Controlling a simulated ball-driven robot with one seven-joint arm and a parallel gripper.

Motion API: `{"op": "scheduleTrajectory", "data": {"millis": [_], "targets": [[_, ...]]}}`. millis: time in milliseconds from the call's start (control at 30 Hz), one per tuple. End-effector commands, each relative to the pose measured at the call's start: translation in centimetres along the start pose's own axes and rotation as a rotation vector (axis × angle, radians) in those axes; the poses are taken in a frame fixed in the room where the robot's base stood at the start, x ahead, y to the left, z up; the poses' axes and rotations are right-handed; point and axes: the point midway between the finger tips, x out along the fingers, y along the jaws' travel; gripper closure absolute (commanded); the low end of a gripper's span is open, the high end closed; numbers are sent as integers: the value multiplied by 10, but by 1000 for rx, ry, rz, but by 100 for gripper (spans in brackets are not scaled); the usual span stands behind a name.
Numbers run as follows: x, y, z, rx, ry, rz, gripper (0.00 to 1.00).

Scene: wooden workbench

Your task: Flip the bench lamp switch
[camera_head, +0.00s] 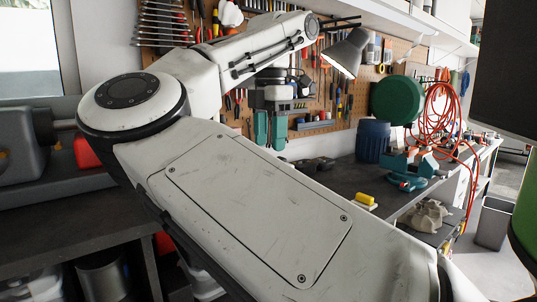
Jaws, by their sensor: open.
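The bench lamp's grey cone shade (349,50) hangs from a thin dark arm in front of the pegboard, tilted down to the left. The inside of its mouth looks pale; I cannot tell if it is lit. A small yellow block (366,199) sits on a pale base on the bench; I cannot tell whether this is the lamp switch. No other switch is clear. My gripper (270,143) has two teal fingers pointing down, apart and seemingly empty. In the picture it is left of and below the shade, and up and left of the yellow block. My arm hides much of the bench.
The dark workbench (352,177) runs to the right. A green reel (396,100) and orange hose (440,112) hang behind.

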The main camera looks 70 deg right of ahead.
Motion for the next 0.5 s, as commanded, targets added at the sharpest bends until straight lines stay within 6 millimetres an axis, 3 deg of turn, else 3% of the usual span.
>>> {"op": "scheduleTrajectory", "data": {"millis": [200, 500], "targets": [[31, 0, 0, 1, 0, -2, 45], [41, 0, 0, 0, 0, 0, 45]]}}
